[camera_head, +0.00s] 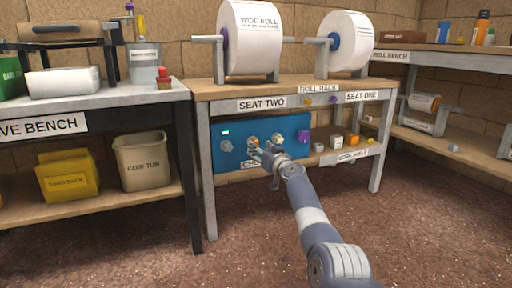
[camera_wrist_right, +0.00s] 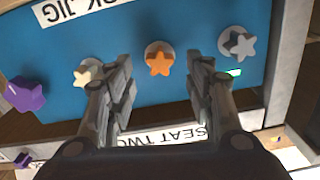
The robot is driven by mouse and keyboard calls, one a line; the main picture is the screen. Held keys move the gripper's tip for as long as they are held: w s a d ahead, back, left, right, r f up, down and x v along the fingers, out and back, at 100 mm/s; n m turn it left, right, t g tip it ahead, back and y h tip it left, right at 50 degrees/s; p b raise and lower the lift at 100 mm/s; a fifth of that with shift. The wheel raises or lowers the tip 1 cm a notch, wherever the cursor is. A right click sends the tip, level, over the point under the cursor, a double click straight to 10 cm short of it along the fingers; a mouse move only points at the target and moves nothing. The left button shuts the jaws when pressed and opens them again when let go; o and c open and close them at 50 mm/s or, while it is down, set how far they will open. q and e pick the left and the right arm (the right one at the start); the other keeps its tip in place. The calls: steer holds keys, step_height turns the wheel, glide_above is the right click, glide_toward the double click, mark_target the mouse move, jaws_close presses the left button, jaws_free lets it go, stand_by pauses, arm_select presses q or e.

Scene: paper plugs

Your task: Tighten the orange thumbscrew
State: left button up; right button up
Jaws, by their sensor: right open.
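The orange thumbscrew (camera_wrist_right: 158,59) is a star-shaped knob on a pale round base on a blue panel (camera_wrist_right: 180,20). In the head view the blue panel (camera_head: 290,124) stands under the roll rack table, and the orange thumbscrew (camera_head: 254,142) shows small near its middle. My right gripper (camera_head: 261,152) reaches to the front of the panel. In the right wrist view my right gripper (camera_wrist_right: 159,72) is open, with one finger on each side of the orange thumbscrew and nothing held. Whether the fingers are level with it in depth I cannot tell. My left gripper is not seen.
A cream knob (camera_wrist_right: 86,74) and a grey knob (camera_wrist_right: 238,43) flank the orange one, close to my fingers. A purple knob (camera_wrist_right: 27,94) sits at the panel's end. Small blocks (camera_head: 337,141) lie on the lower shelf at right. The floor (camera_head: 240,235) in front is clear.

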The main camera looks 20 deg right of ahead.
steer(key=n, duration=1.2)
jaws_close()
stand_by(0.4)
steer(key=m+p, duration=0.3)
steer(key=m, duration=2.2)
steer(key=shift+p, duration=0.3)
